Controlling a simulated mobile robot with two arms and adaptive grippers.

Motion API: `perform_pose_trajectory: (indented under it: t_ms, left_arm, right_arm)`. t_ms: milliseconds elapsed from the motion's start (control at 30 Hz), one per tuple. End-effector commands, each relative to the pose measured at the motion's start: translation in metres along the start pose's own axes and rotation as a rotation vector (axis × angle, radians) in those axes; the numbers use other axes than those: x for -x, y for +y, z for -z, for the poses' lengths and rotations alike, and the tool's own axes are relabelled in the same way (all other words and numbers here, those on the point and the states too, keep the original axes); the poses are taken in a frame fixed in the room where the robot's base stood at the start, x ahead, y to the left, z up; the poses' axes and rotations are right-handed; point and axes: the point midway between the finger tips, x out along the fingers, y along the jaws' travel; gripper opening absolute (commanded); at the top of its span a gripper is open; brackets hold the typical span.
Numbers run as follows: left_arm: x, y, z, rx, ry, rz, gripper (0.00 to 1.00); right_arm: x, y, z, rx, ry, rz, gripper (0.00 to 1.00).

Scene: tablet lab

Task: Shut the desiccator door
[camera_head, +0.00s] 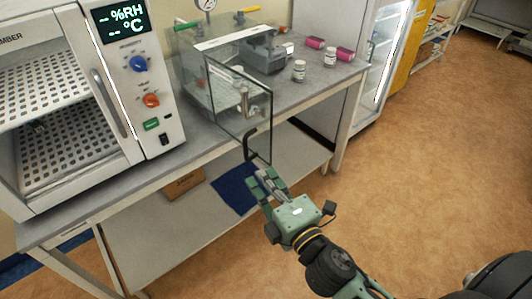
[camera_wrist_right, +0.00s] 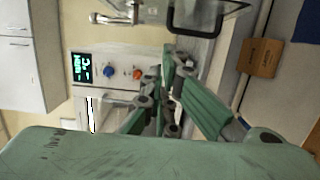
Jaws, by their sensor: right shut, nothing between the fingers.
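The desiccator (camera_head: 197,85) is a clear box on the grey bench, below a pressure gauge. Its glass door (camera_head: 228,102) has a dark edge and stands open, swung out past the bench's front edge. A black handle (camera_head: 249,146) sits low on the door; in the right wrist view the handle (camera_wrist_right: 207,32) shows at the top. My right gripper (camera_head: 264,183) is shut and empty, just below the handle; I cannot tell whether it touches the door. Its green fingers (camera_wrist_right: 171,92) also show in the right wrist view. My left gripper is not in view.
A humidity chamber (camera_head: 150,80) with perforated shelves stands left on the bench. A lower shelf (camera_head: 150,245) holds a cardboard box (camera_head: 184,184) and a blue item (camera_head: 235,188). The floor at right is clear.

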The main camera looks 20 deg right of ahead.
Motion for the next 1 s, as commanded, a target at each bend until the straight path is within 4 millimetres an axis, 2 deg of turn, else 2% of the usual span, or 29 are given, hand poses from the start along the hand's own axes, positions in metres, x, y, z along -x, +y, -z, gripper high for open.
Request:
perform_pose_trajectory:
  t_ms: [167,367,633,700,800,1000]
  left_arm:
    - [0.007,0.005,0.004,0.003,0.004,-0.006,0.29]
    - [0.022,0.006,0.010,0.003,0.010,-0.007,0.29]
    - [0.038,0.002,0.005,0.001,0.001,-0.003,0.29]
    - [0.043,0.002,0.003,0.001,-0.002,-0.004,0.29]
    - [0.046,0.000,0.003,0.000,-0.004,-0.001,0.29]
    - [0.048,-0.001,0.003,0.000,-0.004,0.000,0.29]
  right_arm:
    - [-0.014,0.006,0.000,0.005,0.000,-0.008,0.00]
    - [-0.051,0.009,0.000,0.002,-0.001,-0.008,0.00]
    - [-0.104,0.007,-0.002,0.002,-0.001,-0.005,0.00]
    - [-0.104,0.005,-0.016,0.005,-0.002,-0.002,0.00]
    - [-0.106,0.004,-0.028,0.003,-0.001,-0.003,0.00]
    - [-0.109,0.003,-0.038,0.001,0.001,-0.005,0.00]
